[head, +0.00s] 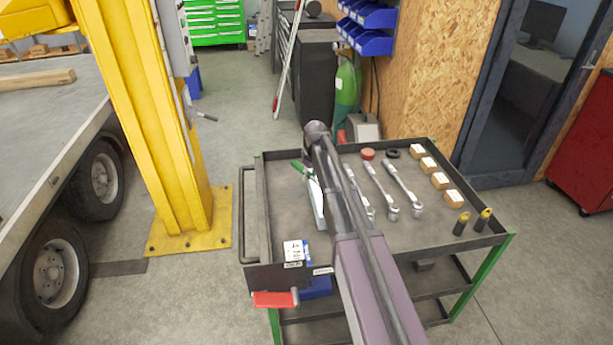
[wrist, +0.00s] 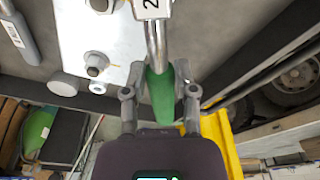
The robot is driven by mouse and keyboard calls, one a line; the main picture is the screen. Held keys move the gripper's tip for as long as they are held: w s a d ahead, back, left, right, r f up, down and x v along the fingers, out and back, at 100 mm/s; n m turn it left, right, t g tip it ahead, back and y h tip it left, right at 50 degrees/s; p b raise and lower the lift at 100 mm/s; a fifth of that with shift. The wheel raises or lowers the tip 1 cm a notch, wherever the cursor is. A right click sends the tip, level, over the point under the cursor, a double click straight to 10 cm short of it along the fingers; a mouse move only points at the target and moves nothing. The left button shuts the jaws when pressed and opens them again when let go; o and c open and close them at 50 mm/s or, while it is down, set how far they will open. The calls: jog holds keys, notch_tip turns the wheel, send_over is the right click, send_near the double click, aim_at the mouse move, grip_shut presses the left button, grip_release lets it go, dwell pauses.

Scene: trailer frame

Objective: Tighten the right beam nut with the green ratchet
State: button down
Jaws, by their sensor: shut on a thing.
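My gripper (wrist: 160,92) is shut on the green handle of the green ratchet (wrist: 162,100), with one finger on each side. The ratchet's metal shaft runs to the top of the wrist view, where a white number tag hangs over it; its head is out of frame. In the head view a bit of the green handle (head: 299,167) shows left of my arm, which hides my gripper. A pale beam plate (wrist: 82,35) lies beside the ratchet in the wrist view. It carries a nut on a stud (wrist: 96,64) and another round fitting above. I cannot tell which is the right nut.
The tool cart (head: 262,215) also holds several wrenches (head: 380,185), wooden blocks (head: 440,180) and yellow-topped pieces (head: 484,219). A yellow post (head: 150,120) and a trailer (head: 50,120) stand left, with open floor between post and cart.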

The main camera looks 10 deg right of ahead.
jog(key=shift+w, duration=0.1)
jog(key=shift+s+a+n, duration=0.55)
jog(key=shift+a+n, duration=0.25)
jog(key=shift+n, duration=0.1)
jog(key=shift+s+a+n, duration=0.7)
jog(key=shift+n, duration=0.2)
jog(key=shift+s+a+n+y, duration=0.3)
jog(key=shift+s+a+n, duration=0.4)
jog(key=shift+n, duration=0.2)
